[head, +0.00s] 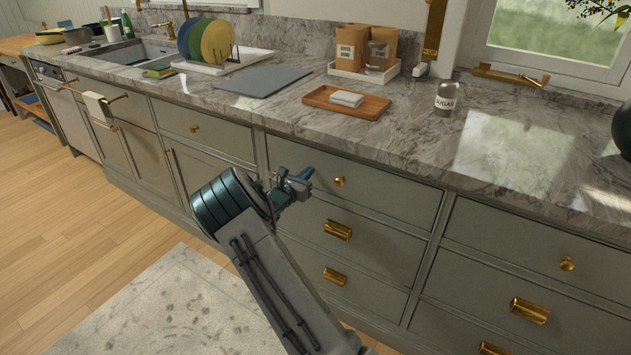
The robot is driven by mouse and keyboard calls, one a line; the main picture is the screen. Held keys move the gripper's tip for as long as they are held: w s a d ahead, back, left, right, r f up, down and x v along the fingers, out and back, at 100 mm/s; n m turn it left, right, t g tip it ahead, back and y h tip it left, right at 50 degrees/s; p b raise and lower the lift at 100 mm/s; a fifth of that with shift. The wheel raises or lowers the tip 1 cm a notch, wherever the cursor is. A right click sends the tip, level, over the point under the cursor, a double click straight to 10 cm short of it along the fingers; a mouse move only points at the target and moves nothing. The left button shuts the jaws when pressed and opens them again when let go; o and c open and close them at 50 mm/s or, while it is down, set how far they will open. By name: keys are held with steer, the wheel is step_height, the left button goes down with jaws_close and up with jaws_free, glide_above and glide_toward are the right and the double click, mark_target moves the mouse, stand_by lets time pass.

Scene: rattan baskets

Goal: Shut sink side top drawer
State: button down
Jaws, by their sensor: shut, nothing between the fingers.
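The top drawer nearest the sink (215,138) has a grey-green front and a small round brass knob. It sits under the counter, right of the sink, and its front looks about flush with the cabinet. The top drawer to its right (390,197) also has a brass knob, and it looks about flush too; a small gap at either cannot be ruled out. My gripper (303,180) is shut and empty. It appears in front of the left part of this second drawer, left of its knob. Contact cannot be told. My wrist hides part of the lower cabinet fronts.
The sink (125,52) is at the upper left. The marble counter (410,135) holds a plate rack, grey mat, wooden tray (322,109) and sugar tin (446,98). More brass-handled drawers run right. The wooden floor (60,200) and pale rug (180,310) are clear at left.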

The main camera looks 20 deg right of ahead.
steer(key=shift+w+d+r, duration=0.15)
steer(key=shift+d, duration=0.05)
steer(key=shift+d+r, duration=0.15)
steer(key=shift+d, duration=0.05)
steer(key=shift+a, duration=0.1)
steer(key=v, duration=1.5)
steer(key=s+d+r+m+g+y+p, duration=0.25)
steer(key=s+d+r+m+g, duration=0.2)
steer(key=s+r+m, duration=0.35)
steer(key=s+d+r+m+g+y+p, duration=0.2)
steer(key=s+d+r+m+g+p, duration=0.3)
steer(key=s, duration=0.5)
steer(key=s+a+r+m+y+p, duration=0.2)
steer(key=s+a+r+m+y, duration=0.1)
steer(key=s, duration=0.3)
steer(key=s+a+r+m+t+y+p, duration=0.1)
steer(key=s+a+r+m+y, duration=0.2)
steer(key=s, duration=0.4)
steer(key=s+a+r+m+y+p, duration=0.2)
steer(key=s+a+r+m+y, duration=0.1)
steer(key=s+r+m, duration=0.3)
steer(key=shift+s+a+m+y+p, duration=0.35)
steer(key=shift+a+m, duration=0.05)
steer(key=shift+a, duration=0.35)
